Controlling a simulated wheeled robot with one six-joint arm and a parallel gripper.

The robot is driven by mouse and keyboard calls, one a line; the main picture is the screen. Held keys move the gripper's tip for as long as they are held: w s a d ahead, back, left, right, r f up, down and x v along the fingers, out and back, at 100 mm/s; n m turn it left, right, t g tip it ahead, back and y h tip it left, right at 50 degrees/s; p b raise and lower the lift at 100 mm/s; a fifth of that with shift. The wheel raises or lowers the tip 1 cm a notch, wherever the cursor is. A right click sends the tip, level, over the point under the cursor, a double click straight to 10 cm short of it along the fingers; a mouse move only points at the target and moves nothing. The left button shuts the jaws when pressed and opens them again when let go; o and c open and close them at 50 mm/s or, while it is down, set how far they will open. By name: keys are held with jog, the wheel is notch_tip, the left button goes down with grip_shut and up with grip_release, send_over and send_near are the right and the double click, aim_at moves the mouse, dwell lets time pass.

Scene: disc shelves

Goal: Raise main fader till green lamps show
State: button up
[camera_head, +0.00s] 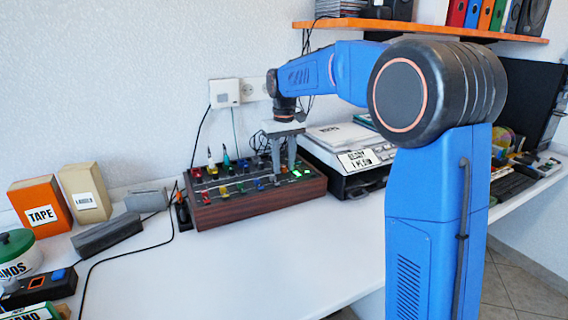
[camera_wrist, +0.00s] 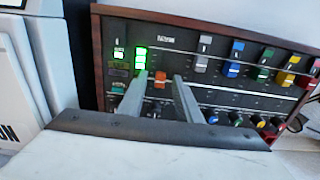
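The mixer (camera_head: 255,208) is a wood-sided box with a dark panel on the table. In the wrist view its panel (camera_wrist: 182,50) fills the upper part. A red-orange fader cap (camera_wrist: 160,79), probably the main fader, sits beside a lamp column (camera_wrist: 140,57) whose green lamps are lit. The green glow also shows in the head view (camera_head: 302,172). My gripper (camera_wrist: 159,77) is over the panel, with one finger on each side of the red-orange cap and small gaps to it. It looks open. In the head view, my gripper (camera_head: 284,168) points down at the mixer's right half.
More coloured fader caps (camera_wrist: 233,68) and a row of knobs (camera_wrist: 235,118) lie to the right. A white-and-black device (camera_head: 345,165) stands close beside the mixer. Boxes (camera_head: 40,204) and a grey block (camera_head: 107,233) are at left. The table front (camera_head: 240,270) is clear.

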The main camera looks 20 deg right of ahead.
aim_at(284, 167)
notch_tip(284, 167, up, 18)
jog(key=shift+f, duration=0.25)
dwell(0.4)
